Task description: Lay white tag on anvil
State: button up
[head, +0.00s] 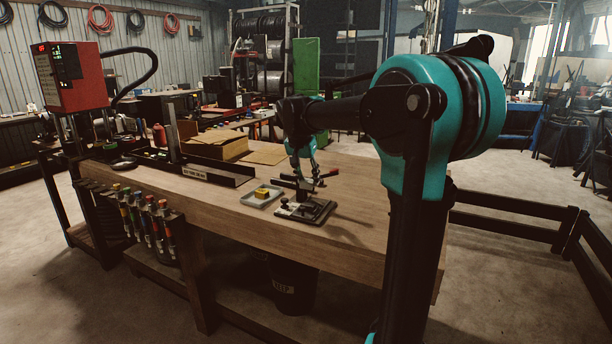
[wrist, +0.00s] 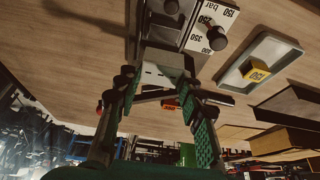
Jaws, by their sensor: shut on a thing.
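My gripper (wrist: 157,82) is over the small dark fixture on the bench, its green-padded fingers pointing down at it in the head view (head: 306,182). A white piece with dark marks, apparently the white tag (wrist: 154,75), shows between the fingertips. It is partly hidden, and I cannot make it out in the head view. I cannot tell whether the tag touches the anvil.
A grey tray (head: 261,195) holding a yellow tag (wrist: 257,71) marked 150 lies beside the fixture. A red-tipped lever (head: 329,174) is behind it. Cardboard boxes (head: 218,145) and a dark rail stand farther left. The bench's right end is clear.

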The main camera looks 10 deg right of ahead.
aim_at(309, 204)
jog(key=shift+d+f, duration=0.1)
jog(key=shift+f, duration=3.45)
jog(key=shift+s+f, duration=0.15)
jog(key=shift+f, duration=0.1)
jog(key=shift+c, duration=0.7)
jog(key=shift+f, duration=0.1)
jog(key=shift+c, duration=0.3)
jog(key=shift+r, duration=0.3)
jog(key=o, duration=1.1)
